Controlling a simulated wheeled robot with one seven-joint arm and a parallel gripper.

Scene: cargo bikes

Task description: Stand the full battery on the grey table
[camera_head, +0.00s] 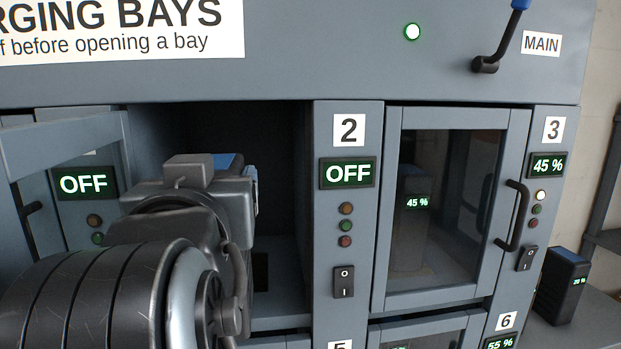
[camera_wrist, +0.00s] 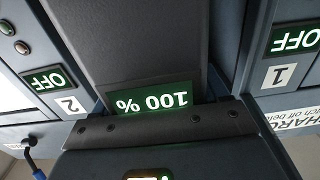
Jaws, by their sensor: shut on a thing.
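The full battery is a dark box whose lit display reads 100 %, upside down in the wrist view (camera_wrist: 150,50). In the head view only a blue piece of its top (camera_head: 224,160) seems to show past my gripper (camera_head: 225,185). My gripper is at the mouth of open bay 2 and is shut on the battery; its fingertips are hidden. I cannot tell how far the battery is out of the bay. A grey tabletop (camera_head: 597,336) shows at the lower right, beyond the cabinet, and may be the grey table.
Another dark battery (camera_head: 562,287) stands on that grey top. Bay 2's glass door (camera_head: 65,140) hangs open at left; its panel reads OFF (camera_head: 347,173). Bay 3's door (camera_head: 450,205) is shut over a 45 % battery. The MAIN lever (camera_head: 500,40) is at upper right.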

